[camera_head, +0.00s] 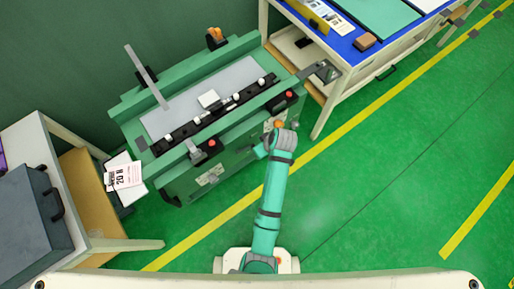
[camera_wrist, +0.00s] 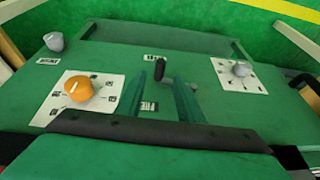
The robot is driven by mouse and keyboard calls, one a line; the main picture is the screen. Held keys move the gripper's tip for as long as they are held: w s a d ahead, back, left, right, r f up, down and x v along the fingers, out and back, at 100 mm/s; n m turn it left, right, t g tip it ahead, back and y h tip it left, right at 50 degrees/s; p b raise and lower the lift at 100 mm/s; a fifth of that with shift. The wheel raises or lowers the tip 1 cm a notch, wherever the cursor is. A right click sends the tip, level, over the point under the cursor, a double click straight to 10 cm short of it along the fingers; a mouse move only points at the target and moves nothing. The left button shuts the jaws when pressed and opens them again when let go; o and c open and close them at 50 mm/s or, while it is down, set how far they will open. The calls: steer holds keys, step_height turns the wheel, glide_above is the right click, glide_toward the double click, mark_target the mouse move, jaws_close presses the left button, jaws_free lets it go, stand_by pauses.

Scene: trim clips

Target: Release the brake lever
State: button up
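The green machine (camera_head: 200,100) stands ahead of my base, with a long grey lever (camera_head: 147,75) rising from its far left part. Smaller grey levers show at its near side (camera_head: 194,152) and at its right end (camera_head: 322,71). I cannot tell which lever is the brake lever. My gripper (camera_wrist: 168,82) points at the machine's green front panel; its two teal fingers stand apart with a gap between them. A small dark crank handle (camera_wrist: 160,69) shows close to the fingertips in the wrist view; contact cannot be told.
The panel carries an orange knob (camera_wrist: 79,88) on a white dial plate, a grey knob (camera_wrist: 240,69) on another plate and a grey knob (camera_wrist: 54,41) at left. A blue-topped bench (camera_head: 365,40) stands right; a toolbox table (camera_head: 35,210) stands left. Green floor is open at right.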

steer(key=shift+x, duration=2.45)
jaws_close()
